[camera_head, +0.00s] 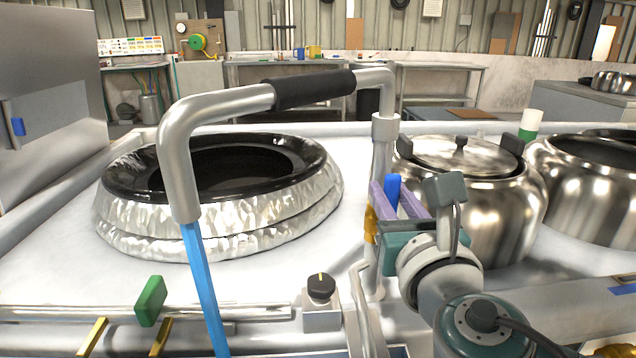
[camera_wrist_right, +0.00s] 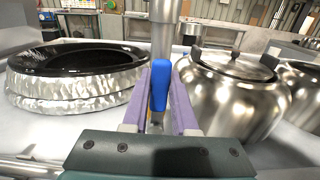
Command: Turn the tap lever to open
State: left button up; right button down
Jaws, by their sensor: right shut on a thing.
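The tap is a tall steel pipe (camera_head: 180,150) with a black sleeve, bent over from an upright at the right to an open end at the left. A solid blue column (camera_head: 203,290) runs straight down from that end; I cannot tell if it is water or a hose. The blue tap lever (camera_head: 393,187) stands roughly upright beside the tap's upright. My right gripper (camera_head: 398,200) is shut on the lever, its purple fingers on both sides. In the right wrist view the lever (camera_wrist_right: 160,85) sits between the fingers, its lower part partly hidden. My left gripper is not in view.
A wide hammered vessel with a black rim (camera_head: 220,215) stands left of the tap's upright. A lidded steel pot (camera_head: 490,200) is close right of my right gripper, with another pot (camera_head: 590,190) beyond. A black knob (camera_head: 321,287) and a green handle (camera_head: 150,300) are in front.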

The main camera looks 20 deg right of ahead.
jog(key=shift+a, duration=0.1)
dwell(0.4)
jog(key=c, duration=0.7)
grip_release()
jog(key=v, duration=1)
jog(key=shift+p, duration=0.3)
